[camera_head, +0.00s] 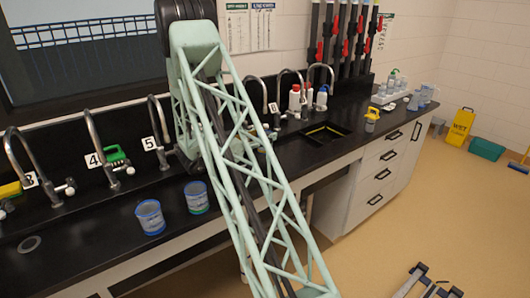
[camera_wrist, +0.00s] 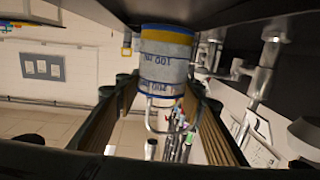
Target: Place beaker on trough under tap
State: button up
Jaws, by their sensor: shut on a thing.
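In the wrist view, a beaker (camera_wrist: 167,72) with a yellow band, blue stripes and dark lettering is between the fingers of my gripper (camera_wrist: 167,90). My gripper is shut on it. A metal tap (camera_wrist: 262,75) is to the right of the beaker, apart from it in the picture. In the head view, my lattice arm hides the gripper and the held beaker. Curved taps (camera_head: 98,145) stand along the back of the black counter, with a dark trough area (camera_head: 75,205) below them. I cannot tell the gap between beaker and trough.
Two blue-labelled beakers (camera_head: 150,217) (camera_head: 196,197) stand on the counter left of my arm. A sink (camera_head: 325,134), bottles (camera_head: 294,97) and a yellow-topped container (camera_head: 371,119) are to the right. The front counter (camera_head: 95,238) has bare room.

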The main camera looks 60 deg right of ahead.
jog(key=shift+f+b, duration=0.55)
jog(key=shift+f, duration=1.85)
jog(key=shift+f, duration=0.15)
jog(key=o, duration=0.8)
jog(key=shift+p+v, duration=0.5)
jog(key=shift+v, duration=1.5)
